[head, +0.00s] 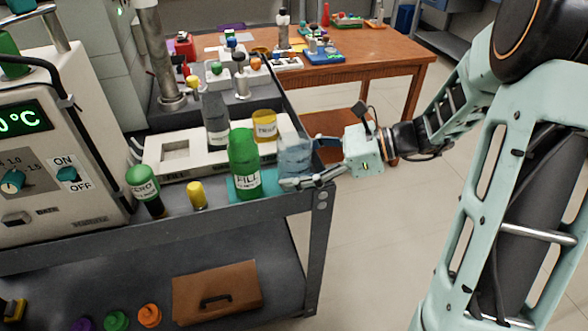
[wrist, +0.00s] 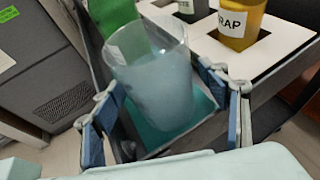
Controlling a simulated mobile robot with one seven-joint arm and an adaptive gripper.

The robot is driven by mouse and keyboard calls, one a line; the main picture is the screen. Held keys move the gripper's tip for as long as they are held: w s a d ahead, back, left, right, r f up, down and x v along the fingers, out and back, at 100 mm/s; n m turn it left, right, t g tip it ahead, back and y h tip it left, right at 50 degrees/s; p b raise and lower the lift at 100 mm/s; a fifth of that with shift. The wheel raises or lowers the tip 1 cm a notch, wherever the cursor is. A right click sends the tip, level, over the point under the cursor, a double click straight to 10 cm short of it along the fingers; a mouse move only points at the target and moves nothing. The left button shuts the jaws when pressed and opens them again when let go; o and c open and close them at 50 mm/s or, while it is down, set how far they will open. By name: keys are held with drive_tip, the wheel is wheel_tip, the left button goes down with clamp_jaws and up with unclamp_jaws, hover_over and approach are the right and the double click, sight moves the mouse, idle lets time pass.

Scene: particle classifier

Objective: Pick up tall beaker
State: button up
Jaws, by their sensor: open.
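The tall beaker (head: 294,158) is a clear, pale-blue cup standing upright on a teal mat (head: 268,187) at the cart's right end. The beaker fills the middle of the wrist view (wrist: 155,85), its rim toward the top. My gripper (head: 299,168) reaches in from the right with its fingers open. In the wrist view one finger lies on each side of the beaker, and my gripper (wrist: 158,92) shows a gap at the left finger. I cannot tell whether the right finger touches the glass.
A green FILL bottle (head: 243,165) stands close left of the beaker. The cart's raised edge (head: 322,195) runs beneath my gripper. Open floor lies to the right.

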drive_tip(key=shift+a, duration=0.1)
drive_tip(key=shift+c, duration=0.5)
drive_tip(key=c, duration=1.5)
drive_tip(key=shift+r, duration=0.15)
